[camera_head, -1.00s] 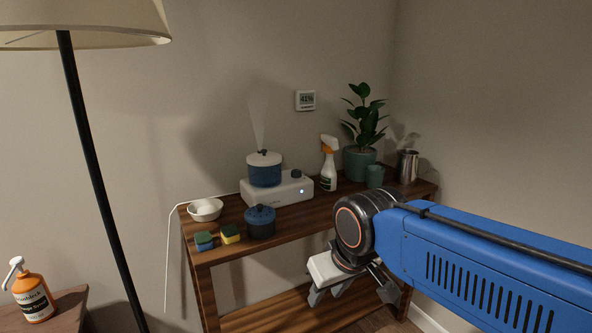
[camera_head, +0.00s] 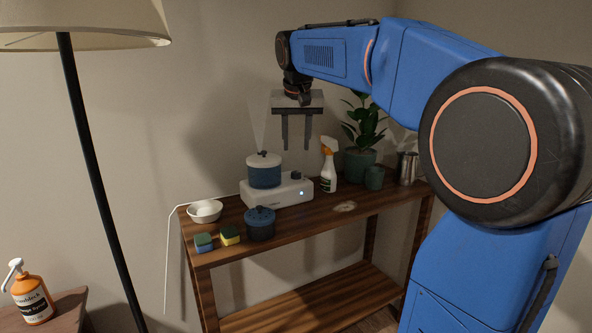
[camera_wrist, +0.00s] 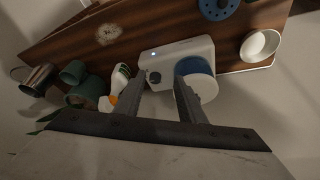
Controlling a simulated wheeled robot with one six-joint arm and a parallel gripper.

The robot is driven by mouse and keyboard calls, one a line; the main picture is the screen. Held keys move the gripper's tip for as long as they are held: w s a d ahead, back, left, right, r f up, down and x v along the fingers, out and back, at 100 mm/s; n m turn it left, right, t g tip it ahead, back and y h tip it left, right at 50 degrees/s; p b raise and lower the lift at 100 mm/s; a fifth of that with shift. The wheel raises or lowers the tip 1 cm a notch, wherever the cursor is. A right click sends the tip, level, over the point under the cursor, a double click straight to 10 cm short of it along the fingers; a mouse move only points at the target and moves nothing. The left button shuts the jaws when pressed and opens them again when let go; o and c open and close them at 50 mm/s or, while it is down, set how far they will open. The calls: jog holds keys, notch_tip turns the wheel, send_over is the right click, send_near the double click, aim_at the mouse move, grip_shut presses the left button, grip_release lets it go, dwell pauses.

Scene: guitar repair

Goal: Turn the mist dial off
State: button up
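The mist dial is a small black knob (camera_head: 296,175) on top of the white humidifier base (camera_head: 280,194). It also shows in the wrist view (camera_wrist: 154,77). A small light (camera_head: 301,193) glows on the base's front. A blue tank with a white lid (camera_head: 264,172) sits on the base, left of the dial. Faint mist (camera_head: 258,128) rises from it. My gripper (camera_head: 297,146) hangs above the dial with fingers pointing down, open and empty. In the wrist view the dial appears between the open fingers (camera_wrist: 160,86), with the fingertips apart from it.
A spray bottle (camera_head: 329,168), a green cup (camera_head: 374,178), a potted plant (camera_head: 360,162) and a metal mug (camera_head: 406,168) stand to the right. A blue pot (camera_head: 260,224), sponges (camera_head: 230,235) and a white bowl (camera_head: 205,211) are at front left. The front-right tabletop is mostly clear.

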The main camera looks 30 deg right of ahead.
jog(key=m, duration=0.1)
send_near(296, 172)
jog(key=x, duration=0.8)
jog(key=shift+f, duration=0.15)
dwell(0.3)
jog(key=c, duration=0.7)
